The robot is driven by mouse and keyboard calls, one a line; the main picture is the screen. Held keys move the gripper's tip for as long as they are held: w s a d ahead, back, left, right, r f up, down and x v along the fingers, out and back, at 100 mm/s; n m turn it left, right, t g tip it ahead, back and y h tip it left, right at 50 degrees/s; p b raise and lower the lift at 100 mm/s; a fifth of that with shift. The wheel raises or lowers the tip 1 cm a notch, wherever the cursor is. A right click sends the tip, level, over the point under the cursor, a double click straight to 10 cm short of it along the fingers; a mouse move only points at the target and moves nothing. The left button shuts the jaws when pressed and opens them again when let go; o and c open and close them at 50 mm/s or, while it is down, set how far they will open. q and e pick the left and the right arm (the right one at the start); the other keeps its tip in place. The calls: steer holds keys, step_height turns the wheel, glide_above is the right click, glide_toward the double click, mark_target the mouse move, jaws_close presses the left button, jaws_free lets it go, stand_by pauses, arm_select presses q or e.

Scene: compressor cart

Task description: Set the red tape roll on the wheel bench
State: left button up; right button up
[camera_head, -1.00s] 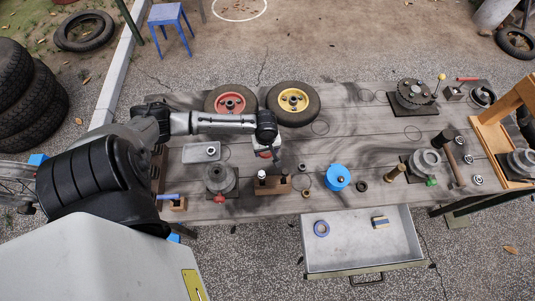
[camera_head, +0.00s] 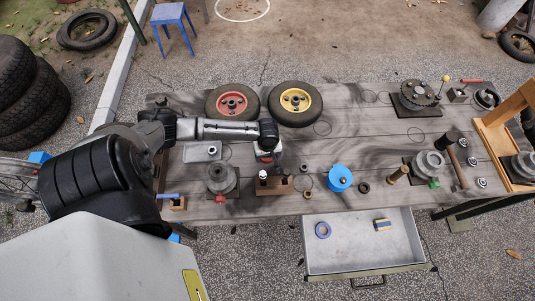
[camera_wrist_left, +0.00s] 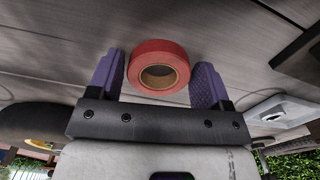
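The red tape roll (camera_wrist_left: 160,67) sits between the two purple-padded fingers of my left gripper (camera_wrist_left: 158,75) in the left wrist view, its round hole facing the camera. In the head view my left gripper (camera_head: 266,156) points down over the middle-left of the wheel bench (camera_head: 345,145), and mostly hides the roll. I cannot tell whether the roll touches the planks. My right gripper is not in view.
A red-hubbed wheel (camera_head: 233,103) and a yellow-hubbed wheel (camera_head: 295,103) lie behind the gripper. A wooden block (camera_head: 273,186), a blue spool (camera_head: 339,178) and a grey pulley (camera_head: 221,178) stand nearby.

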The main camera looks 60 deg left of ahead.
arm_select(q)
steer(key=shift+o, duration=1.3)
step_height(320, 180, up, 12)
steer(key=p, duration=0.2)
steer(key=shift+p, duration=0.35)
steer(key=shift+r, duration=0.1)
